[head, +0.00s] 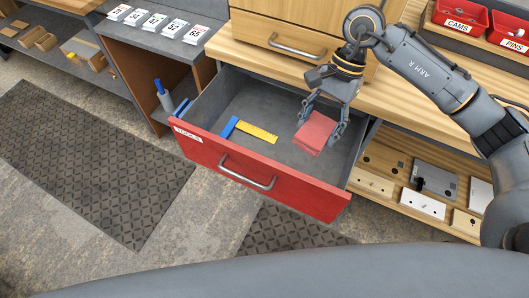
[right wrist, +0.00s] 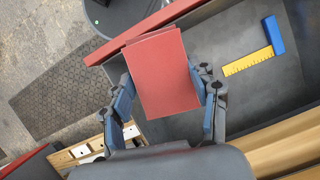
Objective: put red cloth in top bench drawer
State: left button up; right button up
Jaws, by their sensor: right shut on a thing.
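The red cloth (head: 316,132) is a folded red rectangle. My right gripper (head: 321,125) is shut on it, with a finger at each side, and holds it over the right part of the open drawer. The cloth (right wrist: 162,75) also shows between the fingers of the right gripper (right wrist: 166,95) in the right wrist view. The top bench drawer (head: 215,150) is pulled out, with a red front, a grey handle and a grey inside. Whether the cloth touches the drawer floor I cannot tell. My left gripper is not in view.
A blue and yellow square (head: 256,132) lies in the drawer's middle. The wooden bench top (head: 405,95) is behind the drawer, with red bins (head: 460,20) at the back right. Lower shelves with plates (head: 420,203) are right of the drawer. A dark mat (head: 80,150) is on the floor at left.

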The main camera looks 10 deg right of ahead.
jog(key=w+d+f+m+t+y+b, duration=0.1)
jog(key=w+f+m+t+b, duration=0.3)
jog(key=f+m+b, duration=0.5)
jog(key=m+t+b, duration=0.2)
jog(key=m+b, duration=0.2)
jog(key=m, duration=0.2)
send_over(300, 154)
jog(key=d, duration=0.1)
notch_tip(300, 154, down, 6)
jog(key=shift+m+h, duration=0.3)
jog(key=f, duration=0.9)
jog(key=shift+s, duration=0.3)
jog(key=shift+d+f, duration=0.1)
jog(key=shift+f, duration=0.15)
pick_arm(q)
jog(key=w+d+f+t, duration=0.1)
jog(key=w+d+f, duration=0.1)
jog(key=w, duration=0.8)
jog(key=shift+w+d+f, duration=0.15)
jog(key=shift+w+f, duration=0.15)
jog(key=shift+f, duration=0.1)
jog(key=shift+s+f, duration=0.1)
pick_arm(e)
jog(key=o, duration=1.2)
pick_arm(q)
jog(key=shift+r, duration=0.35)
